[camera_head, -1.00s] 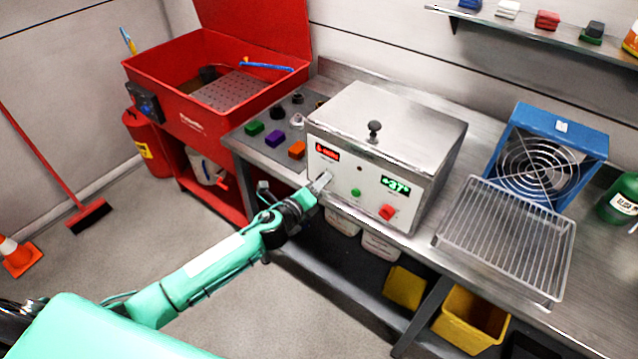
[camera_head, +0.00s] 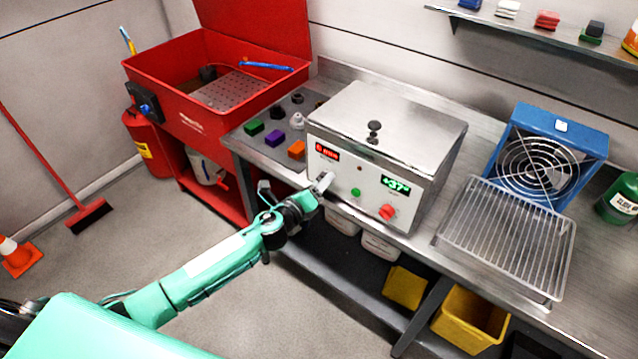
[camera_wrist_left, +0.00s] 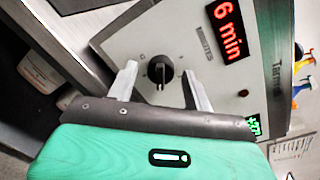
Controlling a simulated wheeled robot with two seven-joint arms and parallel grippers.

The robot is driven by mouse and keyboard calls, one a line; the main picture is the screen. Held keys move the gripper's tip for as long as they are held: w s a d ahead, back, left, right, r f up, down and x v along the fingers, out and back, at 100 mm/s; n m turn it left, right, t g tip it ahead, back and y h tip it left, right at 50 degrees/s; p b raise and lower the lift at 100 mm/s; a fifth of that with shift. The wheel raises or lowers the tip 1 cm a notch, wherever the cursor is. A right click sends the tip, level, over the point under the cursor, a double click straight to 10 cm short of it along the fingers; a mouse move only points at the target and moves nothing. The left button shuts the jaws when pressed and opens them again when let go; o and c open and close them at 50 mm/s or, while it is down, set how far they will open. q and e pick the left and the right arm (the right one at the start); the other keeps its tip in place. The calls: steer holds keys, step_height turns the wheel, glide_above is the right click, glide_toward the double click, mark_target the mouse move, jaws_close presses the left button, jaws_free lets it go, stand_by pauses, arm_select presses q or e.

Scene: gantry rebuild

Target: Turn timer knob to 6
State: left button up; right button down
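The steel bath unit (camera_head: 385,130) stands on the bench. Its red display (camera_head: 327,152) reads "6 min", clearest in the left wrist view (camera_wrist_left: 227,30). The black timer knob (camera_wrist_left: 160,71) is on the panel below the display, with its pointer ridge roughly upright in the wrist picture. My left gripper (camera_head: 325,182) is at the left part of the front panel. In the wrist view its two fingers (camera_wrist_left: 159,76) stand open on either side of the knob, with a visible gap to it on both sides. My right gripper is not in view.
A green button (camera_head: 356,192), a red switch (camera_head: 387,212) and a green temperature display (camera_head: 396,186) share the panel. A wire rack (camera_head: 507,238) and a blue fan (camera_head: 547,150) stand to the right. A red wash tub (camera_head: 160,85) is at the left.

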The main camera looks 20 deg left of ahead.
arm_select(q)
steer(key=b+v, duration=0.3)
steer(key=v, duration=1)
steer(key=shift+s+a, duration=0.2)
steer(key=shift+s, duration=0.2)
steer(key=shift+r, duration=0.1)
